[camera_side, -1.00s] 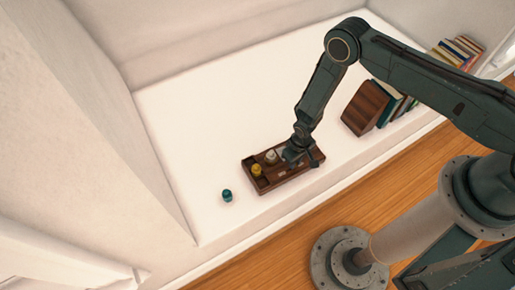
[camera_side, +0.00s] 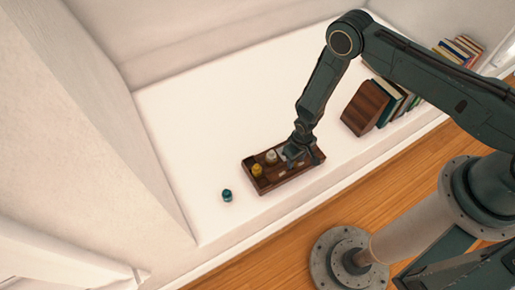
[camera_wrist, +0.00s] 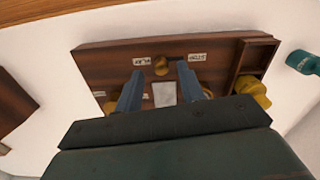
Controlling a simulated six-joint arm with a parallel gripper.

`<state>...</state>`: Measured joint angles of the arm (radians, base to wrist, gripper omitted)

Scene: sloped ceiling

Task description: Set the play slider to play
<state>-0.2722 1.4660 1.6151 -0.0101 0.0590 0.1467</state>
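A dark wooden box (camera_side: 280,184) lies on the white surface; it also fills the middle of the wrist view (camera_wrist: 100,65). In the wrist view a small round brass knob (camera_wrist: 161,66), apparently the play slider, sits between two small white labels, a left one (camera_wrist: 141,61) and a right one (camera_wrist: 197,57). Their lettering is too small to read surely. The knob is closer to the left label. My gripper (camera_wrist: 160,69) is open over the box, with its blue-grey fingertips on either side of the knob. I cannot tell whether they touch it.
A yellow knob (camera_side: 257,170) and a whitish knob (camera_side: 271,157) stand on the box. A teal object (camera_side: 227,195) lies left of it. Books with a brown wooden block (camera_side: 366,108) stand to the right. The white surface behind the box is clear.

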